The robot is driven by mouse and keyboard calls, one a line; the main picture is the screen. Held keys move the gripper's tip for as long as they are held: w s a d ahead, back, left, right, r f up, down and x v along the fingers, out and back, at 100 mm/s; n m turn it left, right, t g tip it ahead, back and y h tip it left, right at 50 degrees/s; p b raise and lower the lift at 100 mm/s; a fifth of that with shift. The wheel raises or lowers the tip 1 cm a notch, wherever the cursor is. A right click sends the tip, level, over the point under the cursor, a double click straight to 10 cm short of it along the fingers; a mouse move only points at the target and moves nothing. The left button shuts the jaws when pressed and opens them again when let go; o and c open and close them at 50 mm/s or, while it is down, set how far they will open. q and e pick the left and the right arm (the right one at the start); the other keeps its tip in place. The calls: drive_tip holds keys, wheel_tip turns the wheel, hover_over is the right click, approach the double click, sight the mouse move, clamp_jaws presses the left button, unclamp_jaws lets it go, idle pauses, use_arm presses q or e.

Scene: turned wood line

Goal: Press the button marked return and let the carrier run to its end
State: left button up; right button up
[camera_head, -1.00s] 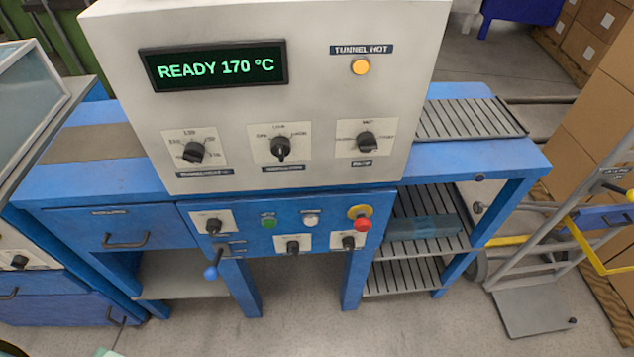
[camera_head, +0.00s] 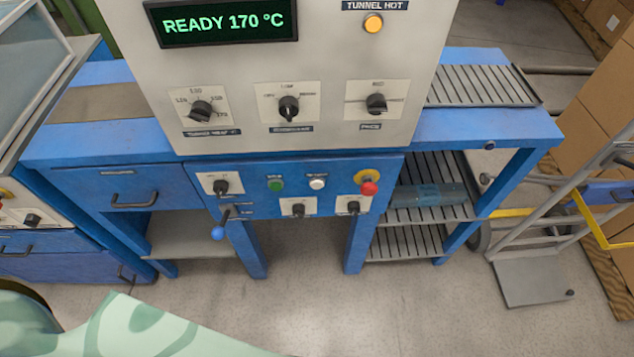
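The blue control panel (camera_head: 330,198) sits under the pale grey cabinet of the tunnel machine. It bears a green button (camera_head: 276,185) and a white button (camera_head: 317,183) side by side, each with a small label above it that is too blurred to read. I cannot tell from the lettering which is marked return. A red mushroom button (camera_head: 369,188) on a yellow collar is at the panel's right. I cannot make out a carrier. Neither of my grippers is in view.
The display (camera_head: 225,22) reads READY 170 °C. An amber lamp (camera_head: 373,24) marked TUNNEL HOT is lit. Dark knobs sit around the buttons. A blue-knobbed lever (camera_head: 218,233) juts below the panel. A hand truck (camera_head: 535,275) stands at right.

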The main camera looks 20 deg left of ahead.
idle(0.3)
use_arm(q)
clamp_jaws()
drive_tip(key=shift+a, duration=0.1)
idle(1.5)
